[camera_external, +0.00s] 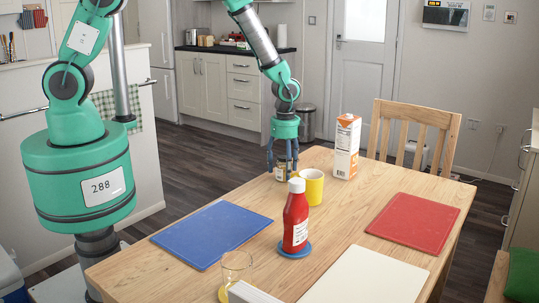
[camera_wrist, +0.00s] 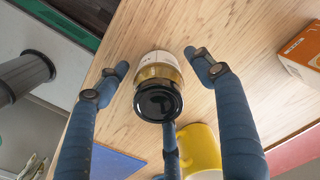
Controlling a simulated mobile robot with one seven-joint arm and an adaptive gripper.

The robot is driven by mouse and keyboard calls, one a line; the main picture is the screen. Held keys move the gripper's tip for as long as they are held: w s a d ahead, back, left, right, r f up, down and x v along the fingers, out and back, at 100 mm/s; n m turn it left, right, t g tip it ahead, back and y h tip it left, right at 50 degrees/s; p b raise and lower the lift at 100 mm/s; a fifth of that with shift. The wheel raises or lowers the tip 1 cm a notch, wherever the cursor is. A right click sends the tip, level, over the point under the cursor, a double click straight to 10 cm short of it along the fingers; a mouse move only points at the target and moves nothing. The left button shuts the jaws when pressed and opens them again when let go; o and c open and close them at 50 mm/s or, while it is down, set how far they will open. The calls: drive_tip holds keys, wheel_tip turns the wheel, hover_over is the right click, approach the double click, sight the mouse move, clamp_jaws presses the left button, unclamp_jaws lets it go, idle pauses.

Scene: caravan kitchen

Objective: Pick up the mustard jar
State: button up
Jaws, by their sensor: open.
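The mustard jar (camera_external: 281,172) stands on the wooden table near its far left edge. In the wrist view the jar (camera_wrist: 158,88) shows a black lid, yellowish contents and a white label. My gripper (camera_external: 284,160) is right above and around the jar, pointing down. In the wrist view my gripper (camera_wrist: 158,60) is open, with two blue fingers on either side of the jar and a third below it. Gaps show between the two side fingers and the jar. In the external view the fingers partly hide the jar.
A yellow mug (camera_external: 313,188) stands close to the jar; it also shows beside a finger in the wrist view (camera_wrist: 200,150). A juice carton (camera_external: 346,147), a red ketchup bottle (camera_external: 295,220), a glass (camera_external: 236,270) and blue (camera_external: 210,233), red (camera_external: 414,220) and white (camera_external: 365,277) mats are on the table.

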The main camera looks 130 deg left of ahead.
drive_tip(key=shift+f, duration=0.25)
idle(0.3)
drive_tip(key=c, duration=1.5)
